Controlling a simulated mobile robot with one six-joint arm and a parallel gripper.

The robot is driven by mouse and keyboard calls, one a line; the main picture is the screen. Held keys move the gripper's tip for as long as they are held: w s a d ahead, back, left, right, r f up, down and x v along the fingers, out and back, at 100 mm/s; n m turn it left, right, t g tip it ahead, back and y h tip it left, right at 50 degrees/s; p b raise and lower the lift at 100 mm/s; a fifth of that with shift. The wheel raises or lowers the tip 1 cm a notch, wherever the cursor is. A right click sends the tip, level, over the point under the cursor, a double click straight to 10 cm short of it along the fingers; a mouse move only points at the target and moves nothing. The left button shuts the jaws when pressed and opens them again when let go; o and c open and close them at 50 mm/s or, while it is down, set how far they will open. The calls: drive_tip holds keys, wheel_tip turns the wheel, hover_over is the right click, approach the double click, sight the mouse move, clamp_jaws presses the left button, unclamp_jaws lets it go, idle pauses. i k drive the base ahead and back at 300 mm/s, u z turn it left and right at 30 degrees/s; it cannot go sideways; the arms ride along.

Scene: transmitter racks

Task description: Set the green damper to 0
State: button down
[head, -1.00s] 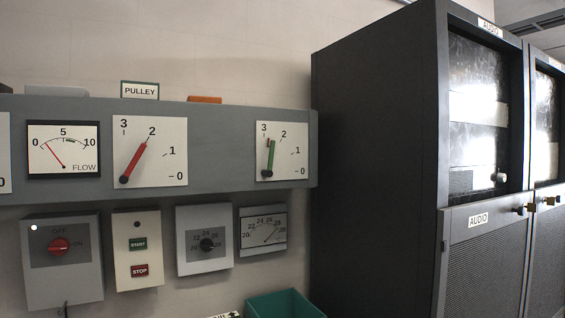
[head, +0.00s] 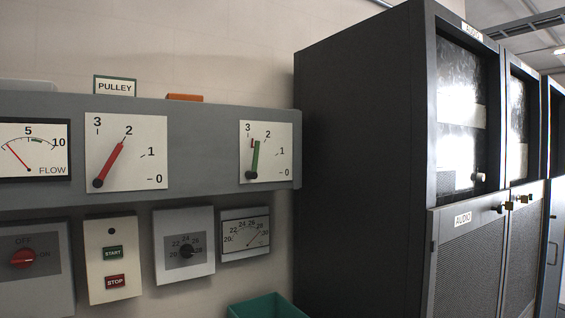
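The green damper lever (head: 254,160) is on a white square dial plate (head: 280,138) at the right end of the grey wall panel. It pivots at the plate's lower left and points steeply up, between the 3 and the 2. The 0 mark is at the plate's lower right. A small red mark shows beside the lever's upper end. A larger red lever (head: 108,165) on the plate to the left points to about 2. My gripper is not in view.
Below the panel hang a red-knob switch box (head: 38,262), a start/stop box (head: 113,270), a black-knob box (head: 184,248) and a meter (head: 245,236). A green bin (head: 266,306) stands below. Tall dark AUDIO cabinets (head: 366,150) fill the right side.

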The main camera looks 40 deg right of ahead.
sight(252, 174)
drive_tip(key=z, duration=1)
drive_tip(key=k, duration=0.95)
drive_tip(key=i, duration=0.8)
drive_tip(key=z, duration=0.05)
